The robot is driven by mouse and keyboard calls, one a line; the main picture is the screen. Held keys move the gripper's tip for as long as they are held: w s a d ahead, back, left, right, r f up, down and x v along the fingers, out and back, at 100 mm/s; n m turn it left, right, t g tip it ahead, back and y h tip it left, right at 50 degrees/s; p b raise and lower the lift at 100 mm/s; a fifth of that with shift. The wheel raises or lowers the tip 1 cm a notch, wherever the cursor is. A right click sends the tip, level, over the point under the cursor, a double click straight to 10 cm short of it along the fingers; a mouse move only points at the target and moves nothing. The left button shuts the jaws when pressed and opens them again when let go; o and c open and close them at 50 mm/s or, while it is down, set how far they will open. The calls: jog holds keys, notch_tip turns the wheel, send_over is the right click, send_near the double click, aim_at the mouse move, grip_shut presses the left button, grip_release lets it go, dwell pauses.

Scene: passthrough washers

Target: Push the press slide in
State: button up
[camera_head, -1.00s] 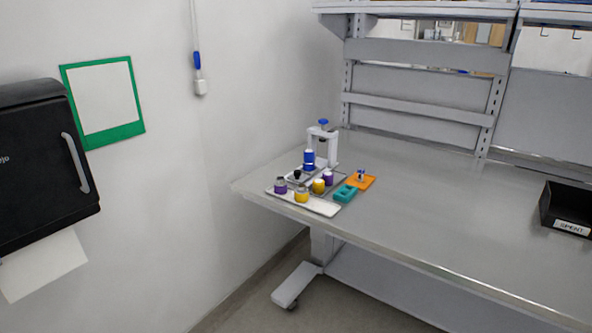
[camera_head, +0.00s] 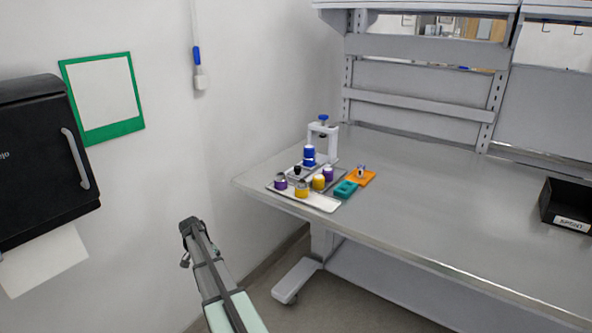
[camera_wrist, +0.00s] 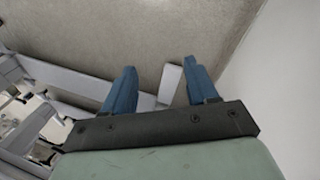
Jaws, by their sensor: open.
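The press (camera_head: 330,142) is a white upright frame with a blue knob on top, standing at the left end of the metal table. A blue cylinder (camera_head: 309,155) stands at its front, above a grey base with a small black knob (camera_head: 297,171), which may belong to the slide; the slide itself is too small to tell. My gripper (camera_head: 190,225) is in front of the table, low and left of the press, well apart from it. In the wrist view its two blue fingers (camera_wrist: 160,88) are spread with nothing between them, over the floor.
A black bin (camera_head: 562,203) stands far right. The table's middle is clear. A wall is at left.

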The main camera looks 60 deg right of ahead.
jog(key=w+d+r+m, duration=0.3)
jog(key=d+r, duration=0.7)
jog(key=r, duration=0.1)
notch_tip(320, 180, up, 30)
jog(key=m+h, duration=0.2)
jog(key=m, duration=0.8)
send_over(296, 167)
jog(key=w+a, duration=0.3)
jog(key=w, duration=0.1)
jog(key=shift+g, duration=0.3)
jog(key=x, duration=1.3)
jog(key=shift+s+a+f, duration=0.2)
jog(key=shift+a+f, duration=0.05)
jog(key=shift+a, duration=0.1)
jog(key=shift+c, duration=0.5)
grip_shut()
